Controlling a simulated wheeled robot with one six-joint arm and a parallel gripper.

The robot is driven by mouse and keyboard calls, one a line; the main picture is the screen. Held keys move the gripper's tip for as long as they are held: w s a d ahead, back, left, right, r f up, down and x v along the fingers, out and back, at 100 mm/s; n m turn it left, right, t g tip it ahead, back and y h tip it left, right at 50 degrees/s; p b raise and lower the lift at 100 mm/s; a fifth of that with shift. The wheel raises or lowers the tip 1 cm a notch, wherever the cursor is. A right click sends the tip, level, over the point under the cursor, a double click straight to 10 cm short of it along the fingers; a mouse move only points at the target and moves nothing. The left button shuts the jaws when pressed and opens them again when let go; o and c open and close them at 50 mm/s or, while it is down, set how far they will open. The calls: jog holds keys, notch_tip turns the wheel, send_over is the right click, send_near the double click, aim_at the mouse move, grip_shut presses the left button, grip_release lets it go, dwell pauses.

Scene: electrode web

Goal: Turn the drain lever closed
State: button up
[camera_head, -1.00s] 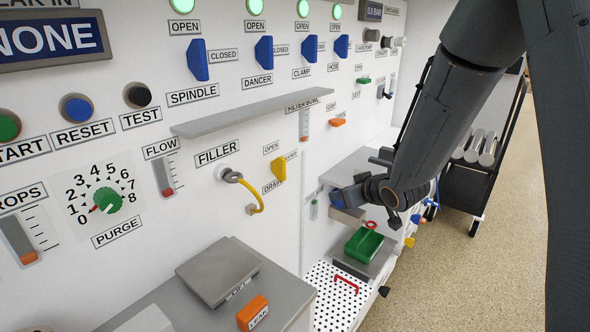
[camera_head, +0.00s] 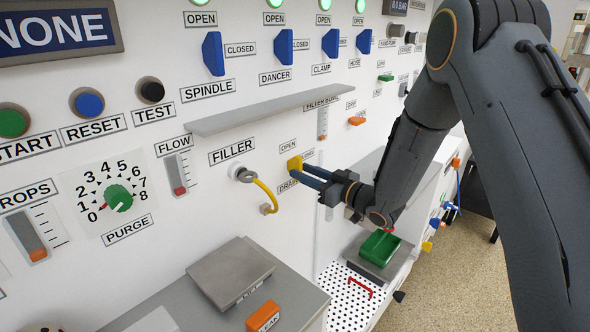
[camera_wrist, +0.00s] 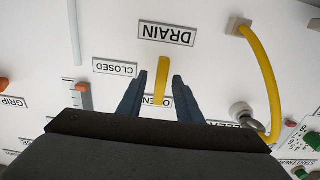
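The yellow drain lever (camera_head: 294,163) is on the white panel, above the DRAIN label and beside the OPEN and CLOSED labels. In the wrist view, which is upside down, the lever (camera_wrist: 162,80) points at the OPEN label and partly covers it. The CLOSED label (camera_wrist: 115,67) is to its left there. My gripper (camera_head: 302,176) is at the panel by the lever. In the wrist view its two fingers (camera_wrist: 160,77) are apart, one on each side of the lever, with a visible gap on both sides.
A grey shelf (camera_head: 262,108) juts out above the lever. The filler nozzle with its yellow hose (camera_head: 266,194) is left of the lever.

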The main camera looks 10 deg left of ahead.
jog(key=shift+x, duration=1.15)
